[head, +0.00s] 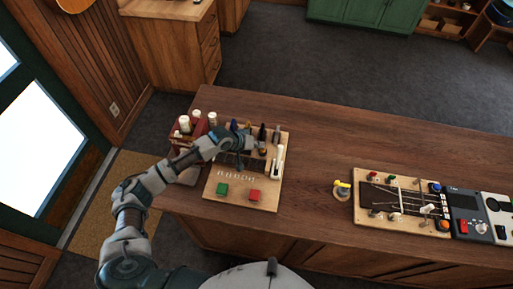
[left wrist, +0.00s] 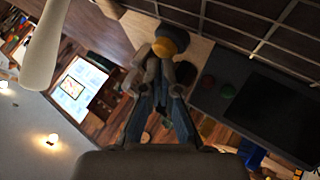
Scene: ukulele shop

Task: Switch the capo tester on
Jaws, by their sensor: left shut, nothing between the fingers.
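A light wooden board (head: 213,187) on the counter's left part carries a green button (head: 222,190), a red button (head: 254,195), a white lever (head: 278,162) and several small upright levers at its far edge. I cannot tell for sure whether this is the capo tester. My left gripper (head: 246,143) is shut and empty over the far part of this board, beside a dark upright lever (head: 263,132). In the left wrist view the closed fingertips (left wrist: 161,78) are close to a yellow-orange knob (left wrist: 165,47); contact is unclear. My right gripper is out of view.
A red rack with white bottles (head: 185,123) stands left of the board. A yellow-topped part (head: 342,186) sits mid-counter. A second wooden board (head: 362,210) with strings and knobs lies to the right, beside a grey device (head: 468,206).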

